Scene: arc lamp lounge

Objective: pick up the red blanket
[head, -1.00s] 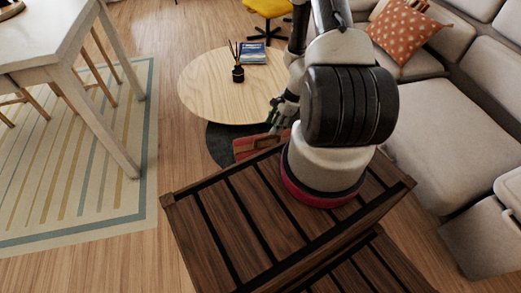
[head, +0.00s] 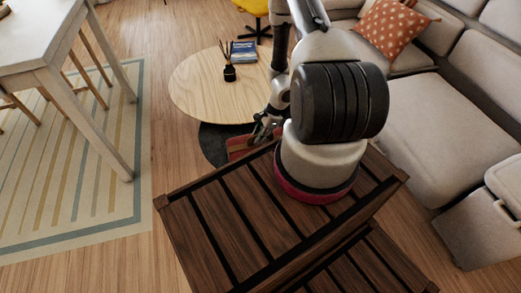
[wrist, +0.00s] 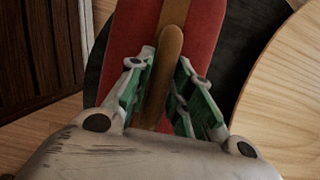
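The red blanket (head: 240,146) lies low beside the round table, partly hidden by my gripper and by the slatted wooden surface. In the wrist view the red blanket (wrist: 203,38) has a tan strap down its middle and a rounded brown handle (wrist: 167,75) standing toward the camera. My gripper (head: 263,132) is right above it in the head view. In the wrist view my gripper's (wrist: 163,62) fingers are apart, one on each side of the handle. I cannot tell whether they touch it.
The round table (head: 205,88) with a reed diffuser (head: 229,72) and a blue book (head: 244,51) stands just beyond. The sofa (head: 440,120) is at right, the white table (head: 50,45) at left. The slatted wooden surface (head: 225,215) fills the front. Bare floor lies to its left.

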